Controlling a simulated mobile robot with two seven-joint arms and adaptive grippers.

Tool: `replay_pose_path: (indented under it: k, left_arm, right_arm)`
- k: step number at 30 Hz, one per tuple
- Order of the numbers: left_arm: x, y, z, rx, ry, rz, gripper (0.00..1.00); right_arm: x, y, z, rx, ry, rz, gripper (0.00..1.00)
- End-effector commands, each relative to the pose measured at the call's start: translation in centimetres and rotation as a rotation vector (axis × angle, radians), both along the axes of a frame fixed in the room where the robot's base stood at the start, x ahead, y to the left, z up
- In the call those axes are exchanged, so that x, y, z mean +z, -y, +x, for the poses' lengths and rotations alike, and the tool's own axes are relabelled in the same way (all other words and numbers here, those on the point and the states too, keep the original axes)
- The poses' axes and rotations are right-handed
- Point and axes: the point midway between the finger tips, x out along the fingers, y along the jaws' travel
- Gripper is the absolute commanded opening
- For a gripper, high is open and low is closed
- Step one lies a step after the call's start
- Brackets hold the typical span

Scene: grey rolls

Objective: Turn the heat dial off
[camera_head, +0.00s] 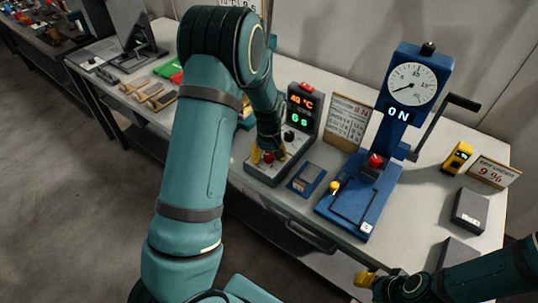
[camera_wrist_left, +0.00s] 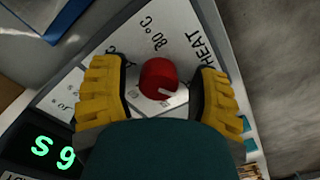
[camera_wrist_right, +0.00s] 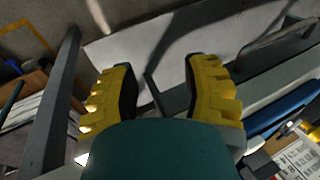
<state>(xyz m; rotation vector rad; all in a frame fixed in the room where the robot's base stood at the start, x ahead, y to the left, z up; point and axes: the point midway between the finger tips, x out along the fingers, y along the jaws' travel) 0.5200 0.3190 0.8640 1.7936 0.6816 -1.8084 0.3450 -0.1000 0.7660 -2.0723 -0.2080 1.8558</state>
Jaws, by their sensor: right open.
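The heat dial is a round red knob (camera_wrist_left: 159,79) with a pale pointer mark, on a grey panel (camera_wrist_left: 190,35) lettered HEAT and 80 °C. It also shows in the head view (camera_head: 268,157), on the low front of the grey control unit (camera_head: 262,178). My left gripper (camera_wrist_left: 160,88) is open, with a yellow finger on each side of the knob and gaps between them and it. In the head view my left gripper (camera_head: 268,155) is over the unit, partly hidden by my arm. My right gripper (camera_wrist_right: 160,90) is open and empty near the table's front edge.
The unit's display (camera_head: 301,107) reads about 40 °C and 6 s. A blue press (camera_head: 372,185) with a gauge, marked ON, stands to its right. A yellow meter (camera_head: 457,158) is at the far right.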

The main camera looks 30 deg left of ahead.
Motion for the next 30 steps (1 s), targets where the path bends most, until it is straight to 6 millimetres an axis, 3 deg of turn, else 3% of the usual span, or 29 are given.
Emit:
replay_pose_path:
  k: [10, 14, 24, 30]
  left_arm:
    - [0.3, -0.1, 0.2, -0.001, 0.006, 0.002, 0.68]
    - [1.4, -0.1, 0.3, -0.002, 0.01, 0.002, 0.68]
    - [8.0, -0.1, 0.3, -0.001, 0.011, 0.001, 0.68]
    - [10.9, -0.1, 0.2, -0.001, 0.008, 0.002, 0.68]
  right_arm:
    - [0.0, 0.0, 0.0, 0.0, 0.0, 0.0, 0.47]
    - [0.0, 0.0, 0.0, 0.0, 0.0, 0.0, 0.47]
    - [0.0, 0.0, 0.0, 0.0, 0.0, 0.0, 0.47]
    - [0.0, 0.0, 0.0, 0.0, 0.0, 0.0, 0.47]
